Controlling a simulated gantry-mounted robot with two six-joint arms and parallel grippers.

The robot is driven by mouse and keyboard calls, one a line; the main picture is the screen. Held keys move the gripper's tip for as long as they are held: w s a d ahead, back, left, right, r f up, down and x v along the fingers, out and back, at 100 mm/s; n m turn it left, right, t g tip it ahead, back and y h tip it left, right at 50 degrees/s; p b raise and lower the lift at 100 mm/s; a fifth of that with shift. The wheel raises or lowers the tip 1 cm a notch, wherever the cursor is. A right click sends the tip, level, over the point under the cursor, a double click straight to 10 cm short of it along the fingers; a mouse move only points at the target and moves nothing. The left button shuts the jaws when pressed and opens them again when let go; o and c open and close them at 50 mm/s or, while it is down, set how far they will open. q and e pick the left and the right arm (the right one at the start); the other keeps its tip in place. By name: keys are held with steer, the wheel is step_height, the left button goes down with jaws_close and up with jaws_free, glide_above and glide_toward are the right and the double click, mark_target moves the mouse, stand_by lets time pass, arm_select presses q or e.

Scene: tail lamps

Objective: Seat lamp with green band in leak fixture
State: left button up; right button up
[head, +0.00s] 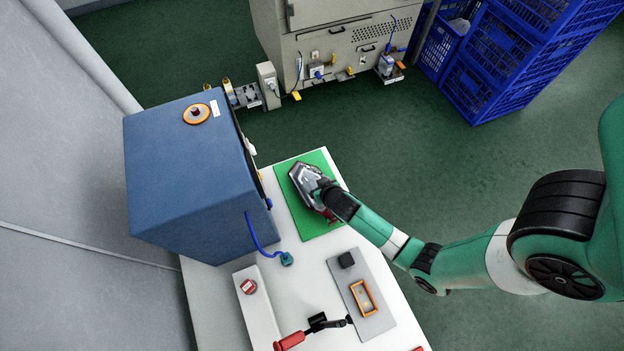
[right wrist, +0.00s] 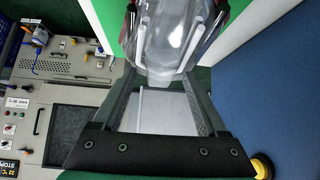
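A lamp with a clear lens and some red (head: 304,181) is over the green mat (head: 318,229) in the head view. My right gripper (head: 326,190) is at the lamp's right side. In the right wrist view the clear lens (right wrist: 168,40) is between the fingers (right wrist: 172,30), which stand wide apart; I cannot tell if they press on it. No green band shows. A grey plate with an orange rectangular frame (head: 364,298) and a black block (head: 346,260) lies nearer on the white table; I cannot tell if it is the leak fixture. My left gripper is not in view.
A blue box (head: 180,175) with an orange-ringed button stands left of the mat. A blue hose (head: 256,237) runs from it to a teal connector (head: 287,258). A red-and-black clamp-like part (head: 316,324) is at the front.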

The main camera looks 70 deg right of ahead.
jaws_close()
stand_by(1.2)
